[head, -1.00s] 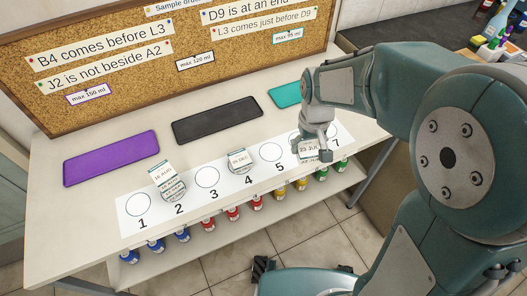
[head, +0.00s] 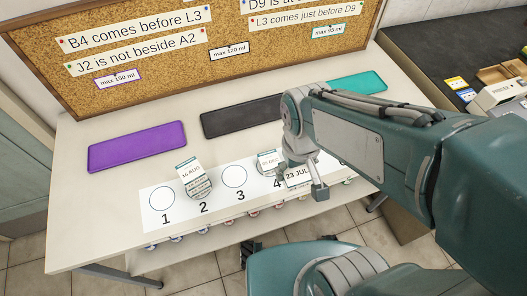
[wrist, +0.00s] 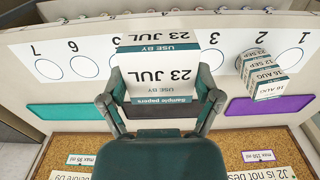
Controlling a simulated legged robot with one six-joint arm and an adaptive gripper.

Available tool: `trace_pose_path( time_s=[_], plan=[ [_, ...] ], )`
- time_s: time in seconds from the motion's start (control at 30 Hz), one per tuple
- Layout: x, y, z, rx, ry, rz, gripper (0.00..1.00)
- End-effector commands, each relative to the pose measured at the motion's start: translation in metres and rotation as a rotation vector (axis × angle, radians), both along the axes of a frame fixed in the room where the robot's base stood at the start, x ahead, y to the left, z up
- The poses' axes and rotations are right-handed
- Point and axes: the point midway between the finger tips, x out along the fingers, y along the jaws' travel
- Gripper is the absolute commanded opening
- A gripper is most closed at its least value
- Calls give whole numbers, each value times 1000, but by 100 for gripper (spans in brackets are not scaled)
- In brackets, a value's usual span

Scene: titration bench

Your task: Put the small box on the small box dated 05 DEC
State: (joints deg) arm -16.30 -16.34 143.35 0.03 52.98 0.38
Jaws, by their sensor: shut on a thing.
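My gripper (head: 301,184) is shut on a small white box (head: 298,175) marked 23 JUL and holds it above the white numbered strip. In the wrist view my gripper (wrist: 161,98) has a finger on each side of this box (wrist: 157,72), whose label reads Sample papers. Another small box (head: 268,158) stands at spot 4, just left of the held box and partly covered by it and my gripper. Its date seems to end in DEC; the day is too small to read. It is not seen in the wrist view, where the held box covers that area.
Small boxes marked 16 AUG (head: 192,178) stand at spot 2; the wrist view also shows 22 SEP there. Purple (head: 137,146), black (head: 235,117) and teal (head: 359,83) mats lie behind. Spots 1 and 3 are empty. A cork board (head: 100,88) stands at the back.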

Motion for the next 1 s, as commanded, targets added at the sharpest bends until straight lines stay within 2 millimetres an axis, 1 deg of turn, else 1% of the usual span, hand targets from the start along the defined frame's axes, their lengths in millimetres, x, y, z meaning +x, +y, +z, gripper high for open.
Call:
trace_pose_path(
  time_s=[0.1, 0.5, 0.8, 1.0],
  plan=[
    [17, 8, -9, -4, 6, 3, 34],
    [77, 25, -39, -3, 5, 3, 34],
    [108, 35, -79, -3, 3, 3, 34],
    [118, 39, -91, -2, 1, 3, 34]
  ],
)
